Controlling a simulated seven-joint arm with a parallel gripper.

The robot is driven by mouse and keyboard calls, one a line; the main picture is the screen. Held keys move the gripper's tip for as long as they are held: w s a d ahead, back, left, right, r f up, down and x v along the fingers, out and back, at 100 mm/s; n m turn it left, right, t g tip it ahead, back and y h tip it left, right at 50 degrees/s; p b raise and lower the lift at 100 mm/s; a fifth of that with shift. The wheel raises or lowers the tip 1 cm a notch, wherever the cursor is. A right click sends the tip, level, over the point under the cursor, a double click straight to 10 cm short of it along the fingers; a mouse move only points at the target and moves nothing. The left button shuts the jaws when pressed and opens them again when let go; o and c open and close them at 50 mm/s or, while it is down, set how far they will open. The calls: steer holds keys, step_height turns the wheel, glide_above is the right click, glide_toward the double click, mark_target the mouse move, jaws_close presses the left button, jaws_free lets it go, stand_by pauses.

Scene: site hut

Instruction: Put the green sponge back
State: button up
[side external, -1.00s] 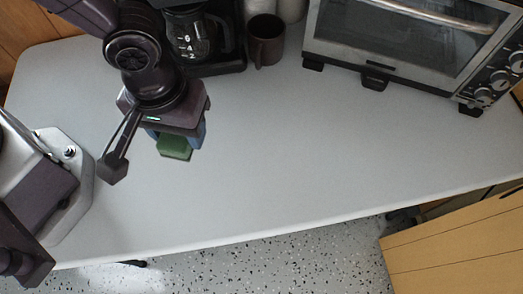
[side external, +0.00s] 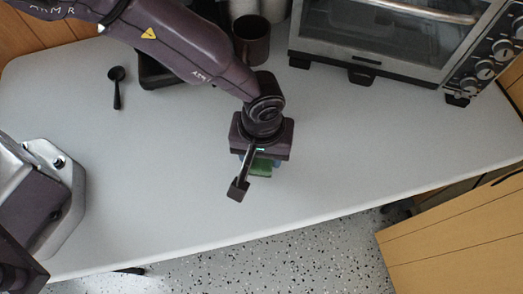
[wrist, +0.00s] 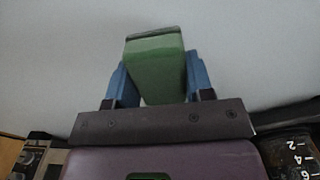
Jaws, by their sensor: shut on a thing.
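The green sponge (wrist: 155,68) is a green block between the two blue fingers of my gripper (wrist: 155,85) in the wrist view. My gripper is shut on it. In the side view my gripper (side external: 262,162) is over the middle of the white table (side external: 160,180), and the sponge (side external: 260,171) shows just below it, mostly hidden by the gripper body. I cannot tell the exact height of the sponge above the table.
A toaster oven (side external: 385,40) stands at the back right, with a dark mug (side external: 251,42) to its left. A black spoon (side external: 117,88) lies at the back left. The table's front and right are clear. A wooden cabinet (side external: 455,240) is beyond the front right edge.

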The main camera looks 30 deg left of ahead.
steer(key=shift+f, duration=0.55)
steer(key=o, duration=0.9)
steer(key=shift+f, duration=0.1)
step_height(320, 180, up, 12)
